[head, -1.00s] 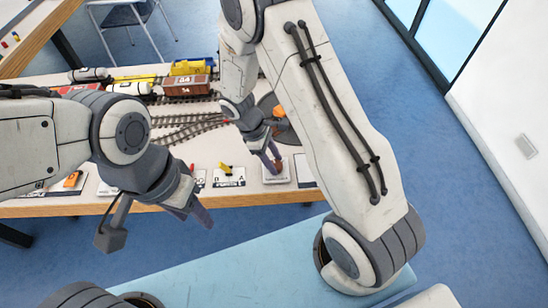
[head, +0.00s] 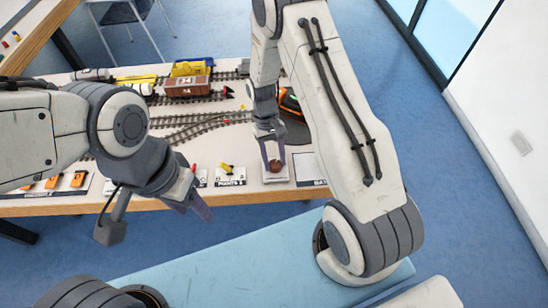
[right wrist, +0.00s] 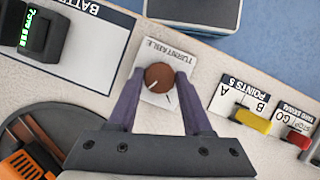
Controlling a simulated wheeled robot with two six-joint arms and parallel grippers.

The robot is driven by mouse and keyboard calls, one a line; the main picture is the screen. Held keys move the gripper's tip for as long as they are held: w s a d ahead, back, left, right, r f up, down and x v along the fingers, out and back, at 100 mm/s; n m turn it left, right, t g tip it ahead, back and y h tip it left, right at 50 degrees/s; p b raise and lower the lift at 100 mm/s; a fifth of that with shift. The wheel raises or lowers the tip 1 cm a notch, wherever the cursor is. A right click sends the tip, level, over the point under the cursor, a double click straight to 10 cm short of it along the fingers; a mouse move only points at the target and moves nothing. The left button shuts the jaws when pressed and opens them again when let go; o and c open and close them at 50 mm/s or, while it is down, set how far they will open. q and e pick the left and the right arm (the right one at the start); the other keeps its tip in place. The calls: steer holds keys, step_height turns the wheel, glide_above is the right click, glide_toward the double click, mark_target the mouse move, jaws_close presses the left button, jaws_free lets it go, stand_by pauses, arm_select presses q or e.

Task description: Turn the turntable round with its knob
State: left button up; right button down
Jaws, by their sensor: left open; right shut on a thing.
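The turntable knob (right wrist: 158,77), a brown round knob with a white pointer line, sits on a white plate labelled TURNTABLE (right wrist: 171,50). My right gripper (right wrist: 155,80) is shut on it, with one finger on each side. In the head view the knob (head: 275,166) shows low between the right gripper's fingertips (head: 273,160). The turntable (head: 297,132) is a dark disc partly hidden behind my right arm, with an orange-and-black vehicle (head: 289,101) on it. It also shows in the right wrist view (right wrist: 50,118). My left gripper (head: 198,208) is open and empty, in front of the table edge.
A yellow points lever (right wrist: 252,121) and a red signal lever (right wrist: 299,139) stand beside the knob. A battery box with a green display (right wrist: 38,32) is on the other side. Tracks (head: 195,127) and wagons (head: 187,86) lie farther back.

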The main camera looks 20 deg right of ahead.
steer(key=shift+w+d+r+m+y, duration=0.1)
steer(key=shift+m+y, duration=0.15)
steer(key=shift+m, duration=0.5)
steer(key=shift+w+m+y, duration=0.1)
steer(key=shift+m+y, duration=0.15)
steer(key=shift+m, duration=0.5)
steer(key=shift+c, duration=1.6)
jaws_free()
steer(key=shift+s, duration=0.1)
steer(key=v, duration=1)
steer(key=shift+r+b, duration=0.2)
steer(key=shift+b, duration=0.15)
steer(key=shift+d, duration=0.15)
